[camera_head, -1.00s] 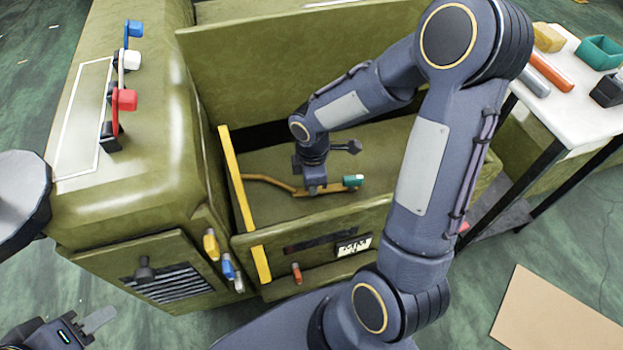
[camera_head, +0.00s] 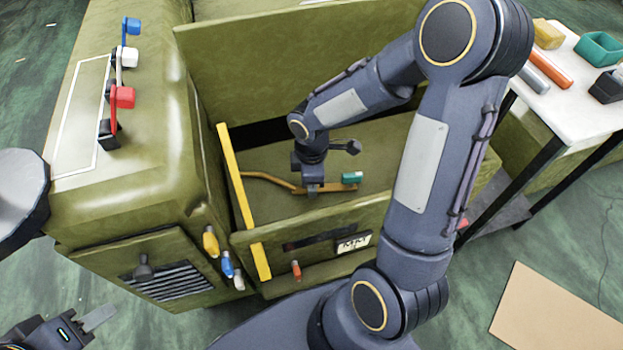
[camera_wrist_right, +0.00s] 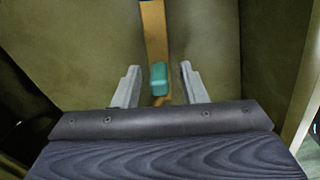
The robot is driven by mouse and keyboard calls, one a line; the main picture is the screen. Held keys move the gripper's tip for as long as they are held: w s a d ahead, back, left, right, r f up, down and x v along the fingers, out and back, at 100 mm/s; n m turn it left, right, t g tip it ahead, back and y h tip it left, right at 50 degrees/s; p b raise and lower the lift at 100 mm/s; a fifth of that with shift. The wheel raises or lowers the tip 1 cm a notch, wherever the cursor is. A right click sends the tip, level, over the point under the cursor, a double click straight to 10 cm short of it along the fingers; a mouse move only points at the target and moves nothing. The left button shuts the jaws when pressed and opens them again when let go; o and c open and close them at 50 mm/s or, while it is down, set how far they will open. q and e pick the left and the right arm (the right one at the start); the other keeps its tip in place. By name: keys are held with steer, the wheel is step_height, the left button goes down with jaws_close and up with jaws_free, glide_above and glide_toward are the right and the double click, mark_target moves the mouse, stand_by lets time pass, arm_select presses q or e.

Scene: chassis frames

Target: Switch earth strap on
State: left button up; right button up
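A brown-orange strap or bar (camera_head: 265,178) lies in the open green compartment, with a teal block (camera_head: 352,177) at its right end. I take this to be the earth strap. My right gripper (camera_head: 312,190) points down over the bar, left of the teal block, in the head view. In the right wrist view, my right gripper's (camera_wrist_right: 160,76) two fingers are spread, with the teal block (camera_wrist_right: 158,79) showing between them and a gap on each side. Contact with the bar cannot be told. My left gripper (camera_head: 95,318) is at the lower left, away from the compartment; its finger gap is unclear.
Blue, white and red levers (camera_head: 123,97) stand on the green housing at left. A yellow edge bar (camera_head: 243,205) borders the compartment, whose raised panel (camera_head: 270,60) stands behind. Small coloured handles (camera_head: 211,241) are on the front. A white side table (camera_head: 575,85) holds several items.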

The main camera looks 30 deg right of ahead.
steer(key=shift+r, duration=0.1)
step_height(320, 180, up, 6)
steer(key=p, duration=0.3)
steer(key=shift+r, duration=0.85)
